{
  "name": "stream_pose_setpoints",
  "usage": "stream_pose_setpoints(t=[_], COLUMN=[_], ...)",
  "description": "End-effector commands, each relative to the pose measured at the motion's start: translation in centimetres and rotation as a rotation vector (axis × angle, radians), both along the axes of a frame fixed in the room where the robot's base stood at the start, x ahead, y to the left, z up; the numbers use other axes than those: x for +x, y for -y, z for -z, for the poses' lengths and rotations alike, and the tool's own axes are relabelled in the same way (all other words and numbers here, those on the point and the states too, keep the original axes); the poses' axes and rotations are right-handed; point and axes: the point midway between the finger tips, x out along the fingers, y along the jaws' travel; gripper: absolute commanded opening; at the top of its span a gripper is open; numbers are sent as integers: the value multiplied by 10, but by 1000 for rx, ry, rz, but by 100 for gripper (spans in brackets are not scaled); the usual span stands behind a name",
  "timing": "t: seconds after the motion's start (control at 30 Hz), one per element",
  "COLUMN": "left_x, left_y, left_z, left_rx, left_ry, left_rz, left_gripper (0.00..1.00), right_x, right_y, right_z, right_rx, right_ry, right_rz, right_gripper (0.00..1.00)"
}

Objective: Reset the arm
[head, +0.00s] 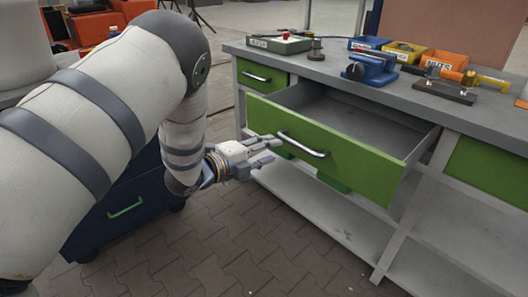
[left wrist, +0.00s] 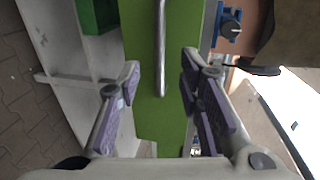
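My left arm comes in from the left in the head view. Its gripper (head: 262,152) is in front of the open green drawer (head: 345,160), just left of the drawer's metal handle (head: 303,145). In the left wrist view the gripper (left wrist: 160,85) is open, with its purple-padded fingers wide apart. The green drawer front (left wrist: 145,60) and the handle (left wrist: 160,40) show between and beyond the fingers. Nothing is between the finger pads. The drawer is pulled well out and looks empty where I can see inside. My right gripper is in neither view.
A dark blue cabinet (head: 120,215) stands behind my arm. Paved floor (head: 250,245) lies clear in front.

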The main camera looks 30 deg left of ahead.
Motion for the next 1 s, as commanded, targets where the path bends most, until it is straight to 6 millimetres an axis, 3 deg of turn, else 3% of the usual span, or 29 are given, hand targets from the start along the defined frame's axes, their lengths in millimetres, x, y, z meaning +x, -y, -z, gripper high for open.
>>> stream_pose_setpoints(t=[0.17,0.57,0.67,0.77,0.87,0.9,0.97,1.0], left_x=[-15,-15,-26,-69,-143,-177,-232,-270], left_y=[-5,-5,-6,-7,-5,-3,2,6], left_z=[-3,-3,16,72,137,158,183,195], left_rx=[0,-1,-55,-224,-428,-500,-592,-643], left_ry=[0,0,-78,-321,-627,-740,-898,-995], left_rz=[0,0,-46,-204,-454,-564,-737,-857], left_gripper=[33,33,33,33,33,33,33,33], right_x=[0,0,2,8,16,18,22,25], right_y=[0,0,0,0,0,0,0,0], right_z=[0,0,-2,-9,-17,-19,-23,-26], right_rx=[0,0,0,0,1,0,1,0], right_ry=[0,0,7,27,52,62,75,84], right_rz=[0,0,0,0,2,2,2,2], right_gripper=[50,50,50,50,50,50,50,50])
